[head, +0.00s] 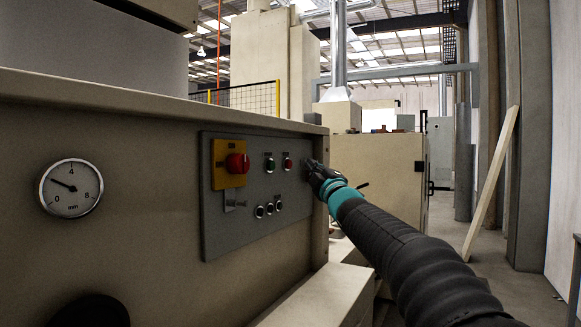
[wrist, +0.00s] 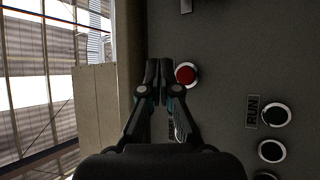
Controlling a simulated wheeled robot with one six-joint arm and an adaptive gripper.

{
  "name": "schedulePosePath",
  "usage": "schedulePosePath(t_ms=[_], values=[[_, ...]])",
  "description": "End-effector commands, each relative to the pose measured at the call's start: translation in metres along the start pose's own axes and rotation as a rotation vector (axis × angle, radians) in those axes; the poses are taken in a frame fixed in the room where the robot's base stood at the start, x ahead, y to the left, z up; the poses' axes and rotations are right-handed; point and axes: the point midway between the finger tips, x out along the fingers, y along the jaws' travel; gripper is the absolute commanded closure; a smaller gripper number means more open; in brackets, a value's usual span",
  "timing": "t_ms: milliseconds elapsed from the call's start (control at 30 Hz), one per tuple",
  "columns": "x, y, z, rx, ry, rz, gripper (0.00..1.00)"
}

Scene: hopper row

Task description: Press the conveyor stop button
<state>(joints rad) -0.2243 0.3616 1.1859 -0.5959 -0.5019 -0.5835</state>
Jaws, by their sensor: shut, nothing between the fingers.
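A grey control panel (head: 219,230) is on the cream machine's side. It bears a small red button (head: 288,164), also in the wrist view (wrist: 186,74), and a green button (head: 270,164) left of it. A larger red mushroom button (head: 237,164) sits on a yellow plate further left. My gripper (head: 309,165) is shut and empty near the panel's right edge, right of the small red button. In the wrist view its fingertips (wrist: 160,68) are just left of that button, overlapping its rim in the picture. I cannot tell whether they touch the panel. The button labels are too small to read.
Several small round white-rimmed fittings (head: 269,209) sit lower on the panel; one has a RUN label (wrist: 252,111) beside it. A grey lever (head: 233,202) hangs below the yellow plate. A round gauge (head: 70,188) is at left. A plank (head: 490,185) leans at right.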

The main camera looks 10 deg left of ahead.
Motion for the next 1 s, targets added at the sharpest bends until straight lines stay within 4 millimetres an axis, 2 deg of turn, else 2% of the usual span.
schedulePosePath(t_ms=[300,1000], values=[[-0.0132,0.0096,0.0095,-0.001,0.000,0.000,1.00],[-0.0130,0.0096,0.0096,0.000,0.000,0.000,1.00]])
